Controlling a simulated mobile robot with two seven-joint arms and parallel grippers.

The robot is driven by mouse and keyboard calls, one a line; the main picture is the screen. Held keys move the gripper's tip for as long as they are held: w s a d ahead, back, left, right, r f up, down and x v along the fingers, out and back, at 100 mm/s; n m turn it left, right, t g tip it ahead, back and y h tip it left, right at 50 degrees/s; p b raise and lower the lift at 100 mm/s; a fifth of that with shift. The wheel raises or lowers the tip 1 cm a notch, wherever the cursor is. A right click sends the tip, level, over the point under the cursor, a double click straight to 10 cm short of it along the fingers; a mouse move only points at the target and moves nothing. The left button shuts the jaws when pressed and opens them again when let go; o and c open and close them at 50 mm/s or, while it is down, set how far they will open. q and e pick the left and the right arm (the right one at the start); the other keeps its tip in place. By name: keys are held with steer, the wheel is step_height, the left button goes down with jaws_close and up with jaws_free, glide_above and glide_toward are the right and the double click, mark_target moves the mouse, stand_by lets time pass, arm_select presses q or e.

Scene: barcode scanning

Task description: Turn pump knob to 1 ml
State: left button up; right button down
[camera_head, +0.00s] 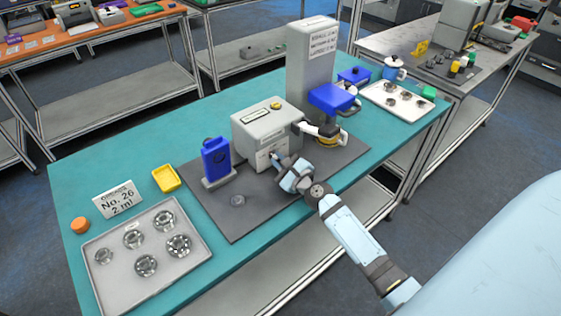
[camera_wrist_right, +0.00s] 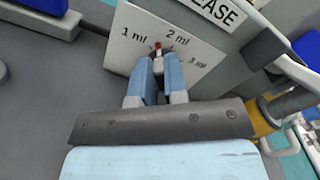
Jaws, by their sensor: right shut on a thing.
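The grey pump box (camera_head: 258,122) stands on the dark mat at the middle of the teal table. Its white dial plate (camera_wrist_right: 125,55) shows 1 ml, 2 ml and 3 ml marks in the right wrist view. The knob (camera_wrist_right: 158,60) has a red tip, which points up between the 1 ml and 2 ml labels. My right gripper (camera_head: 277,160) reaches the pump's front face, and its two fingers (camera_wrist_right: 156,80) are shut on the knob, hiding its lower part. My left gripper is not in view.
A blue device on a grey base (camera_head: 217,160) stands left of the pump. A tall grey machine with a blue block (camera_head: 331,97) stands behind it to the right. A tray of metal rings (camera_head: 110,285), a yellow dish (camera_head: 166,178) and a card reading "No. 26 2 ml" (camera_head: 117,200) lie at left.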

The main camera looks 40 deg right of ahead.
steer(key=shift+a+f+n, duration=0.1)
steer(key=shift+n, duration=1)
steer(key=shift+a+f+n, duration=0.1)
steer(key=shift+n, duration=1)
steer(key=c, duration=1.2)
jaws_free()
steer(key=shift+o, duration=0.2)
steer(key=s+b, duration=0.1)
steer(key=s, duration=0.3)
steer(key=s+b, duration=0.1)
steer(key=s, duration=0.3)
steer(key=s+d+b, duration=0.1)
steer(key=s, duration=0.4)
steer(key=shift+f, duration=0.1)
steer(key=shift+s, duration=0.45)
